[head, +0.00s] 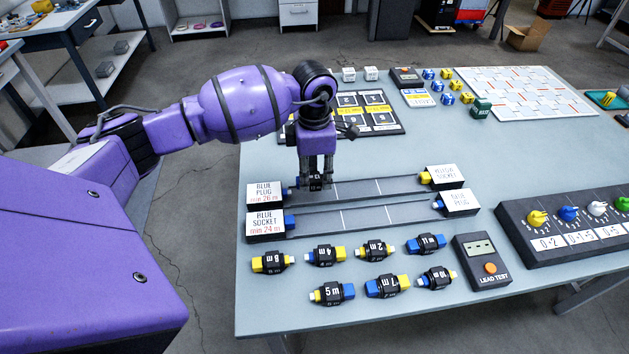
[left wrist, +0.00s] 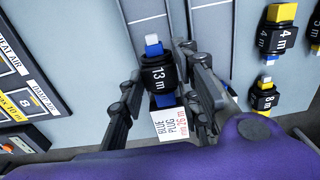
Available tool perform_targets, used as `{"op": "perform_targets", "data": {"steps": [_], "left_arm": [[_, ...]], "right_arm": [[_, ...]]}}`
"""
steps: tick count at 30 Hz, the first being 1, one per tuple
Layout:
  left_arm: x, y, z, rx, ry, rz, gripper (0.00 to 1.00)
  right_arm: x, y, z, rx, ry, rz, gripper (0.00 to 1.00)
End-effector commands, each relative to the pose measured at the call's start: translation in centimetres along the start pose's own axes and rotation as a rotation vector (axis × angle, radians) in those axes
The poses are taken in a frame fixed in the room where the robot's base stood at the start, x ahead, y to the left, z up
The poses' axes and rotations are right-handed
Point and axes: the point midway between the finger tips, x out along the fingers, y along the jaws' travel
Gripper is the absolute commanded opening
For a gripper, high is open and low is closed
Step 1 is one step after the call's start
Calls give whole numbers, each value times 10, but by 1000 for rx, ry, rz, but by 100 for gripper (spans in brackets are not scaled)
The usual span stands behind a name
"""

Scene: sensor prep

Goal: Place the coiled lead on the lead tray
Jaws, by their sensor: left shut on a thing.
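My left gripper (head: 316,184) points down and is shut on a black coiled lead (left wrist: 156,77) marked 13 m. The lead has a blue end with a pale tip and another blue end toward the label block. The gripper is at the left end of the rear grey strip (head: 372,187), one of two long sectioned strips that look like the lead tray. The lead is over this strip, beside the "BLUE PLUG min 26 m" block (head: 265,193); whether it touches the strip I cannot tell. The fingers hide most of it in the head view. My right gripper is not in view.
Several other coiled leads (head: 331,292) lie in two rows at the front. A lead tester (head: 482,262) stands right of them, and a panel with coloured knobs (head: 580,232) is farther right. A black numbered board (head: 385,124) lies behind the gripper. The table's right middle is clear.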

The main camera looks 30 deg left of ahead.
Motion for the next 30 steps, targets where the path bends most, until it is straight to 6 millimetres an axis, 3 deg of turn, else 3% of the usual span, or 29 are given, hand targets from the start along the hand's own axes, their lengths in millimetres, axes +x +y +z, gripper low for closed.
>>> {"op": "perform_targets", "data": {"steps": [9,21,22,26,30], "left_arm": [[34,5,1,1,1,-1,3],[42,6,1,1,1,0,3],[41,6,1,1,1,0,33],[40,6,1,1,0,1,49],[40,6,1,1,0,1,49]], "right_arm": [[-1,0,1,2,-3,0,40],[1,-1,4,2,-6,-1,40],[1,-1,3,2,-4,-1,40],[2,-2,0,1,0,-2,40],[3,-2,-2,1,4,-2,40]]}}
